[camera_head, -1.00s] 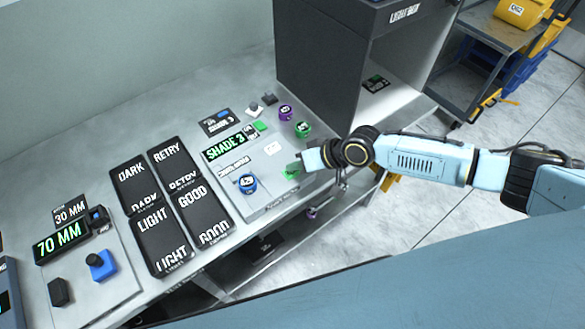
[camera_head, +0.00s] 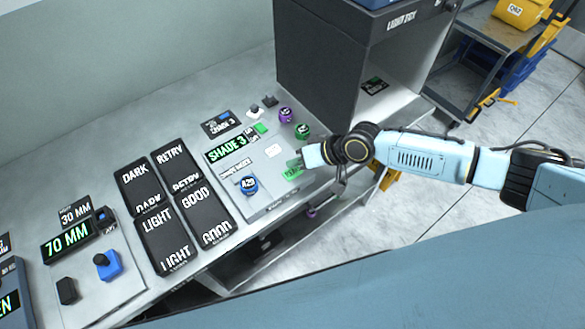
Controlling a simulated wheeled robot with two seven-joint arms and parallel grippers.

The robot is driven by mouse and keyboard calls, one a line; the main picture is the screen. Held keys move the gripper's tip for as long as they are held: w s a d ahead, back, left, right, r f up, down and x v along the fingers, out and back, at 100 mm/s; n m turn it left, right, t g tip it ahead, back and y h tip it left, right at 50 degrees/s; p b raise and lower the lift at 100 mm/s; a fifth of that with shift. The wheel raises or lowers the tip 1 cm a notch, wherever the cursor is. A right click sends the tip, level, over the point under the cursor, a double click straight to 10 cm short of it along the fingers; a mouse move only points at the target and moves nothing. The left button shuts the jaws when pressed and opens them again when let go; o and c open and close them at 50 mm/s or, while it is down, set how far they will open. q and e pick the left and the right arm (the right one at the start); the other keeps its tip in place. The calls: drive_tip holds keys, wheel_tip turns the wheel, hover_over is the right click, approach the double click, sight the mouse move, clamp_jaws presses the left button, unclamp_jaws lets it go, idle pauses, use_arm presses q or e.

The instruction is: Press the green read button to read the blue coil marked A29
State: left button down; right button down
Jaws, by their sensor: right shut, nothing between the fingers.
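The blue coil marked A29 (camera_head: 249,185) sits on the grey reader panel, near its front left. The green read button (camera_head: 292,171) is at the panel's right front, partly covered by my right gripper. My right gripper (camera_head: 300,160) is shut and empty, its tip at the button's upper edge; whether it touches cannot be told. A display reading SHADE 3 (camera_head: 226,149) glows green behind the coil. My left gripper is not in view.
A purple coil (camera_head: 285,115) and a green coil (camera_head: 302,131) stand behind my right gripper. Black bins marked DARK, RETRY, LIGHT and GOOD (camera_head: 194,217) lie left. A dark light box (camera_head: 330,60) stands at the back.

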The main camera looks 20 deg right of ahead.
sight(296, 174)
wheel_tip(296, 174, up, 4)
drive_tip(key=p, duration=0.3)
drive_tip(key=shift+r, duration=0.1)
drive_tip(key=shift+s, duration=0.1)
idle(0.5)
